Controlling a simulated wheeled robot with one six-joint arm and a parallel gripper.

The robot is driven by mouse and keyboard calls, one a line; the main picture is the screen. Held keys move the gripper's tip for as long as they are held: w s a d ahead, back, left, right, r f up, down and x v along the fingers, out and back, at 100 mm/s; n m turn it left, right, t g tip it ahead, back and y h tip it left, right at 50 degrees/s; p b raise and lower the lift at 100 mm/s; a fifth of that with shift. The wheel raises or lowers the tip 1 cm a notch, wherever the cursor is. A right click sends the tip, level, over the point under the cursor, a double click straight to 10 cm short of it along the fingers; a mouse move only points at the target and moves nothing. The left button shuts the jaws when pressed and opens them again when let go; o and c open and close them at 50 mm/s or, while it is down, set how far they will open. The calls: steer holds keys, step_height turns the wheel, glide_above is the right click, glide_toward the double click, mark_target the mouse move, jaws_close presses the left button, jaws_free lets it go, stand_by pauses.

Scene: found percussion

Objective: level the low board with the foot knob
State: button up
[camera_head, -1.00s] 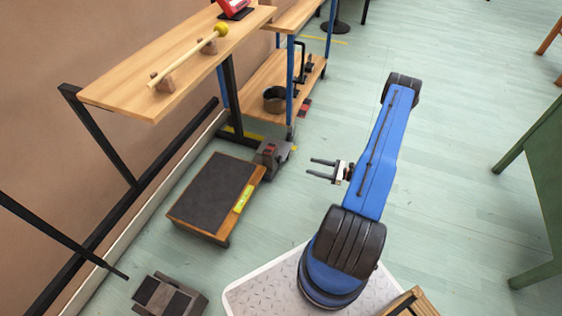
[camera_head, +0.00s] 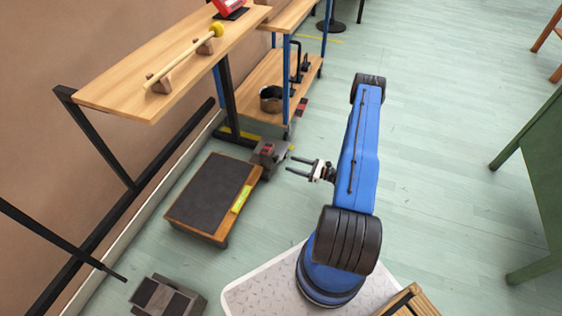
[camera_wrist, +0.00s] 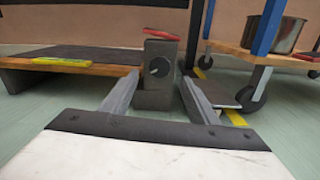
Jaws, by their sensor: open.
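The low board (camera_head: 208,193) has a dark top and wooden edges and stands on the floor left of my arm. A yellow-green level (camera_head: 241,199) lies along its right edge; it also shows in the wrist view (camera_wrist: 60,62). At the board's far right corner is a grey block (camera_head: 269,153) with a red top. In the wrist view its front has a round dark knob (camera_wrist: 159,67) with a pale mark. My gripper (camera_head: 298,167) is open and empty, right of the block. In the wrist view the fingers (camera_wrist: 157,95) point at the block, one to each side, apart from the knob.
A wooden shelf (camera_head: 130,95) with a mallet stands above and behind the board. A blue-posted trolley (camera_head: 262,78) with a pot (camera_head: 271,98) is beyond the block. A grey pedal-like block (camera_head: 168,297) lies at front left.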

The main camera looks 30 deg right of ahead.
mark_target(278, 160)
steer(key=x, duration=0.7)
steer(key=shift+w+a, duration=0.15)
steer(key=c, duration=1)
